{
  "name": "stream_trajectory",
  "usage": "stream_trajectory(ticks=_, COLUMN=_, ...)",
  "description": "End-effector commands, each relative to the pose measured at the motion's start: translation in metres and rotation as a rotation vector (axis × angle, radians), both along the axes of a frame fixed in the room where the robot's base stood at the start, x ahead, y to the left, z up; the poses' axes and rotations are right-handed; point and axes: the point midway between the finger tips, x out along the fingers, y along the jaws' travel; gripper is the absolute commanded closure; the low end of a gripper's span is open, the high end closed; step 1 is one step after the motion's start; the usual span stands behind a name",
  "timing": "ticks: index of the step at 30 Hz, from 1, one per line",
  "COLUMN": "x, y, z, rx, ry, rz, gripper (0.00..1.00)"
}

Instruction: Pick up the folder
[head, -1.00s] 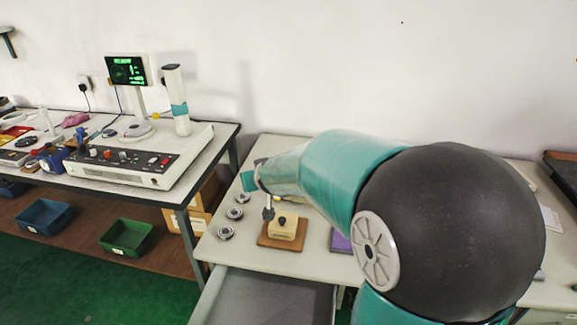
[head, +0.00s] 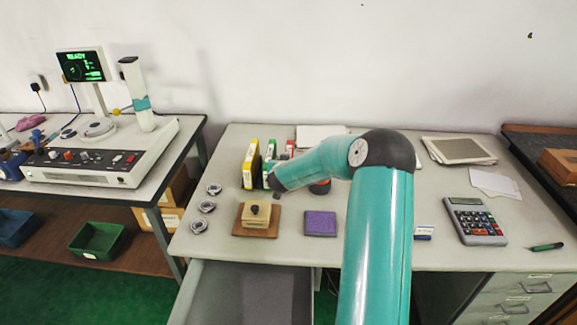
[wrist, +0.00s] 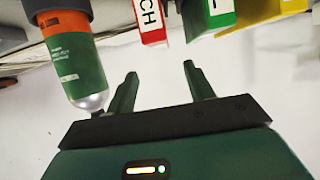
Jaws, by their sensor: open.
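Upright, thin folder-like items stand at the back of the desk in the head view: a yellow one with a dark side (head: 251,165), a green-and-white one (head: 270,150) and a red one (head: 290,148). I cannot tell which one is the folder. In the wrist view the red (wrist: 150,22), green (wrist: 207,15) and yellow (wrist: 262,12) ones show labelled faces beyond the fingertips, partly cut off. My gripper (wrist: 160,82) is open with nothing between its fingers, apart from these items. In the head view its fingers are mostly hidden by the arm.
An orange-and-green bottle (wrist: 78,60) is close beside the left finger. Several bearing rings (head: 206,207), a wooden block on a board (head: 256,217), a purple pad (head: 320,222) and a calculator (head: 474,221) lie on the desk (head: 395,238). Papers (head: 458,150) lie at the back right.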

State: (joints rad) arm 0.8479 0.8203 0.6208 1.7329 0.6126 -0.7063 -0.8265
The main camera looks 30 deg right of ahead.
Motion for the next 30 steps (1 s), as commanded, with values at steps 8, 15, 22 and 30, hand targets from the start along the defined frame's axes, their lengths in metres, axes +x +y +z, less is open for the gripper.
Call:
stream_trajectory(ticks=8, x=0.030, y=-0.022, z=-0.016, rx=0.002, ry=-0.001, rz=0.000, gripper=0.47)
stream_trajectory(ticks=15, x=0.038, y=-0.028, z=-0.022, rx=0.002, ry=0.000, rz=0.001, gripper=0.47)
stream_trajectory(ticks=22, x=0.058, y=-0.043, z=-0.037, rx=0.003, ry=-0.001, rz=0.000, gripper=0.47)
stream_trajectory(ticks=30, x=0.071, y=-0.051, z=-0.041, rx=0.000, ry=0.000, rz=0.002, gripper=0.47)
